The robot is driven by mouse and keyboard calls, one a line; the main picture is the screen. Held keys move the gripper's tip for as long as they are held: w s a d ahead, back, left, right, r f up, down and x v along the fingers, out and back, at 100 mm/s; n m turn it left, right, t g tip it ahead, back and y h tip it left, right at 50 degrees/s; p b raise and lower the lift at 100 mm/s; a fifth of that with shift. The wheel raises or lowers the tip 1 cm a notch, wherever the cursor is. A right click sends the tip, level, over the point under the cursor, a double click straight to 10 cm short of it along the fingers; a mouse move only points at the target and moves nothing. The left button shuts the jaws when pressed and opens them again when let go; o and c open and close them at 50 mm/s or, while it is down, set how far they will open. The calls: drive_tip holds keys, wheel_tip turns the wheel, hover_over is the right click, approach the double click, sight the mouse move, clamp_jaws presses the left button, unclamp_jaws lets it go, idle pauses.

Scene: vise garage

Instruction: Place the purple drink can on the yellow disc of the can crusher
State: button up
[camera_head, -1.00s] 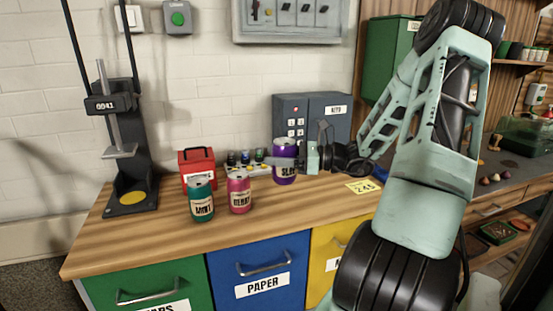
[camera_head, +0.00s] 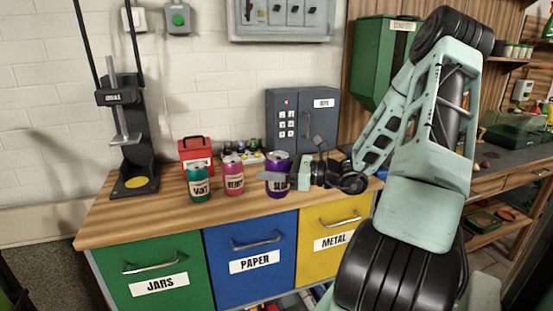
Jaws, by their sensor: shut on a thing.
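The purple drink can (camera_head: 276,163) is upright at the right end of a row of cans, in front of the grey keypad box. My gripper (camera_head: 283,180) reaches in from the right and is shut on it, one finger crossing its front. I cannot tell whether the can's base touches the wooden counter. The can crusher (camera_head: 132,130) stands at the counter's left end, with a black frame and a raised grey press. Its yellow disc (camera_head: 136,182) lies bare on the base, well left of my gripper.
A teal can (camera_head: 198,184) and a pink can (camera_head: 233,177) stand between the purple can and the crusher. A red box (camera_head: 195,153) is behind the teal can. The keypad box (camera_head: 302,117) stands behind my gripper. The counter's front left (camera_head: 150,217) is clear.

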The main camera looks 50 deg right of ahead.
drive_tip(key=w+a+f+m+t+h, duration=0.1)
drive_tip(key=a+f+m+h, duration=0.2)
drive_tip(key=a+f, duration=0.6)
drive_tip(key=w+a+f+m+t+h, duration=0.1)
drive_tip(key=a+f+m+h, duration=0.2)
drive_tip(key=a+f, duration=0.7)
wheel_tip(320, 180, down, 7)
drive_tip(key=h, duration=0.2)
drive_tip(key=shift+f+h, duration=0.2)
drive_tip(key=shift+h, duration=0.2)
drive_tip(key=shift+w, duration=0.1)
